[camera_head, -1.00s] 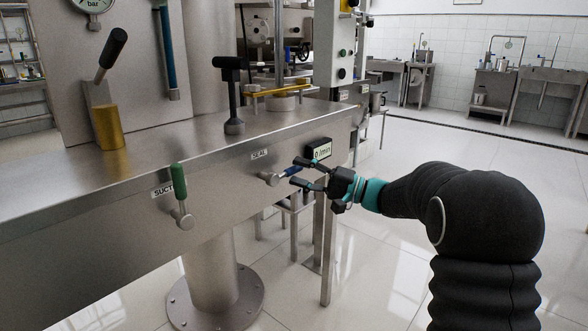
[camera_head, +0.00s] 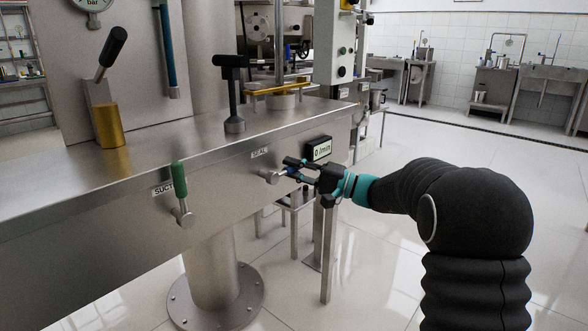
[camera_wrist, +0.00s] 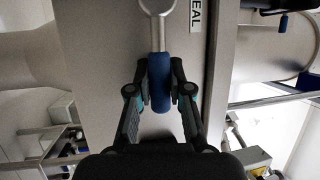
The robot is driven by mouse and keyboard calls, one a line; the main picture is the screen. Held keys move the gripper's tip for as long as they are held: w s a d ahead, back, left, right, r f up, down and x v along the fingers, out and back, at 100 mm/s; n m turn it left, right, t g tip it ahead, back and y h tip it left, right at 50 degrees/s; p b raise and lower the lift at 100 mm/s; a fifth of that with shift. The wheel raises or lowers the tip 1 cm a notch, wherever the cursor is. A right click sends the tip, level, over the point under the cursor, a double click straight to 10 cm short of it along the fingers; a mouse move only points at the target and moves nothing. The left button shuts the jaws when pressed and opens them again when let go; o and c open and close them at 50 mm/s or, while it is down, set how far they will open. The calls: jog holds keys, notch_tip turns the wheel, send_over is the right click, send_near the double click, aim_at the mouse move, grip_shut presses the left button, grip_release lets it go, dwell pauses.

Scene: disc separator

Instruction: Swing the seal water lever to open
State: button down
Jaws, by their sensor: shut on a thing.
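The seal water lever has a blue grip (camera_wrist: 160,82) on a metal hub and sits under the SEAL label (camera_head: 259,153) on the front of the steel bench. In the head view the lever's metal hub (camera_head: 269,177) shows, and the grip points to the right, roughly level. My gripper (camera_head: 292,168) is at the blue grip, one finger on either side of it. In the wrist view my gripper (camera_wrist: 161,80) is shut on the blue grip, which lies between the fingertips. Part of the grip is hidden by the fingers in the head view.
A display reading 0 l/min (camera_head: 318,149) is just above and right of my gripper. A black T-handle (camera_head: 232,85) stands on the bench top. The floor to the right is clear.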

jog(key=shift+b, duration=0.3)
jog(key=shift+r+n+b, duration=0.2)
jog(key=shift+n+b, duration=0.5)
jog(key=shift+b, duration=0.05)
jog(key=r+n+g+h+b, duration=0.1)
jog(key=n+b, duration=0.1)
jog(key=b, duration=0.1)
jog(key=shift+s+a+r, duration=0.1)
jog(key=shift+s, duration=0.05)
jog(key=shift+s+a+r+n+h+b, duration=0.15)
jog(key=shift+r+n+h+b, duration=0.15)
jog(key=shift+r+n+b, duration=0.25)
jog(key=shift+s+a+r+n+h+b, duration=0.15)
jog(key=shift+r+n+h+b, duration=0.2)
jog(key=shift+n+b, duration=0.3)
jog(key=shift+s+a+r+n+h+b, duration=0.15)
jog(key=shift+r+n+h+b, duration=0.1)
jog(key=shift+r+n+b, duration=0.35)
jog(key=shift+f, duration=0.1)
jog(key=c, duration=1.1)
grip_release()
jog(key=shift+o, duration=0.2)
jog(key=shift+d, duration=0.15)
